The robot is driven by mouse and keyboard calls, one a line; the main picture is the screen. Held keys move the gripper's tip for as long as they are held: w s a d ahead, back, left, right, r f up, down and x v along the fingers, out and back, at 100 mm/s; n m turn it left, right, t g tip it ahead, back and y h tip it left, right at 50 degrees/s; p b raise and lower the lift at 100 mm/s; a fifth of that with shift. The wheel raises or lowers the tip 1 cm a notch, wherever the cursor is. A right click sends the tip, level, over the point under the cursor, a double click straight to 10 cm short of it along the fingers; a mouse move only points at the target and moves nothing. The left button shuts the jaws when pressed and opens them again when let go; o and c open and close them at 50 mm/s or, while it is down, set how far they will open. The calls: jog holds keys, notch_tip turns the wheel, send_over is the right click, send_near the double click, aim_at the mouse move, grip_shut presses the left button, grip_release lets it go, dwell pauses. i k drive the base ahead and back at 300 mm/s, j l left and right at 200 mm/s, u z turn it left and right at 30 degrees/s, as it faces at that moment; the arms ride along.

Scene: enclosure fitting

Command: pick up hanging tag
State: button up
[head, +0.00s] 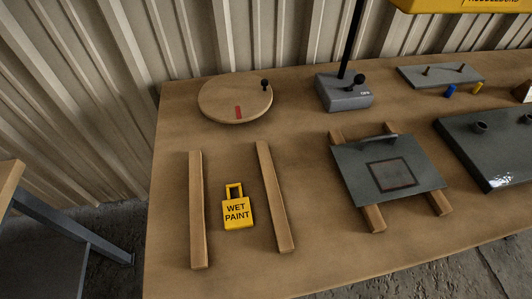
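The hanging tag (238,213) is a small yellow piece with a square loop handle at its top and black "WET PAINT" lettering. It lies flat on the wooden table (330,260), between two wooden strips, touching neither. The loop points toward the back of the table. The tag is fully visible with nothing over it. My gripper is not in view.
A left wooden strip (197,210) and a right wooden strip (274,196) flank the tag. A round wooden disc (225,98) with a black knob lies behind. A grey base (343,94) with a pole, and a dark plate (360,183) on two strips, stand to the right.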

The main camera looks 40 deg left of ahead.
aim_at(237, 214)
jog(key=u, duration=0.35)
jog(key=l+u, duration=0.65)
jog(key=u, duration=0.15)
jog(key=l+u, duration=0.4)
jog(key=i+j, duration=0.05)
